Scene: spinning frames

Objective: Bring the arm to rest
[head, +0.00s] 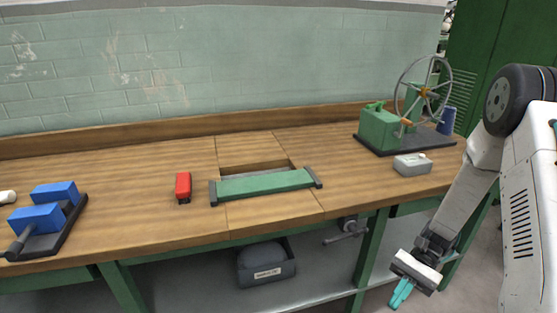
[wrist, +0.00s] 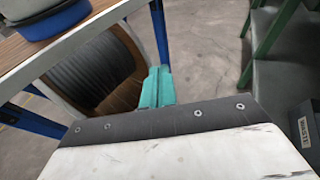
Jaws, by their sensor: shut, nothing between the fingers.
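My arm reaches down at the right of the head view, in front of the workbench (head: 120,215). My gripper (head: 401,293) hangs below the bench top, off the bench's front edge. Its teal fingers are together with nothing between them. In the wrist view the teal fingers of my gripper (wrist: 157,88) also show closed, with floor and a dark ribbed spool (wrist: 95,70) behind them.
On the bench are a green machine with a spoked wheel (head: 380,130), a grey box (head: 412,164), a green bar (head: 265,184), a red block (head: 183,186) and blue blocks (head: 35,218). A dark bin (head: 266,265) sits on the lower shelf. A vise handle (head: 345,232) juts from the bench front.

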